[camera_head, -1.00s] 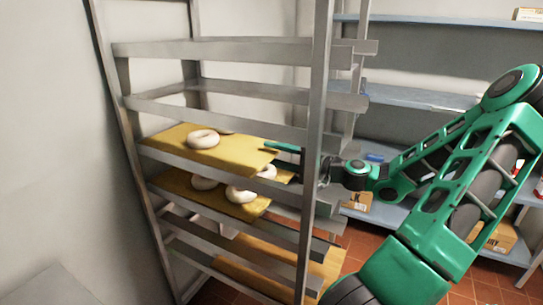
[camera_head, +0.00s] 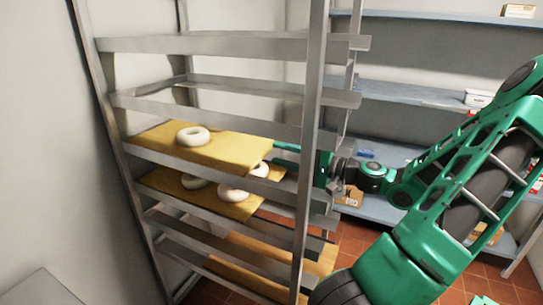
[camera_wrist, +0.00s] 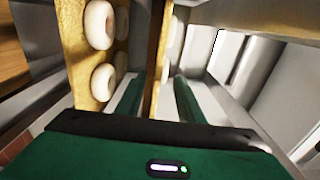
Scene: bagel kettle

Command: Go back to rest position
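My gripper (camera_head: 286,156) is at the right end of the upper yellow board (camera_head: 238,152) in the head view. In the wrist view my gripper (camera_wrist: 158,85) has its two green fingers spread apart, with that board (camera_wrist: 155,85) edge-on between them; contact cannot be told. One pale bagel (camera_head: 193,136) lies on the upper board. A lower yellow board (camera_head: 165,182) holds more bagels (camera_head: 233,194), partly hidden by the upper board.
The metal rack (camera_head: 312,120) surrounds the boards, its front post close to my gripper. An empty yellow-brown board (camera_head: 250,285) sits low in the rack. Blue shelves (camera_head: 430,97) with boxes stand behind my arm. A grey wall is at left.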

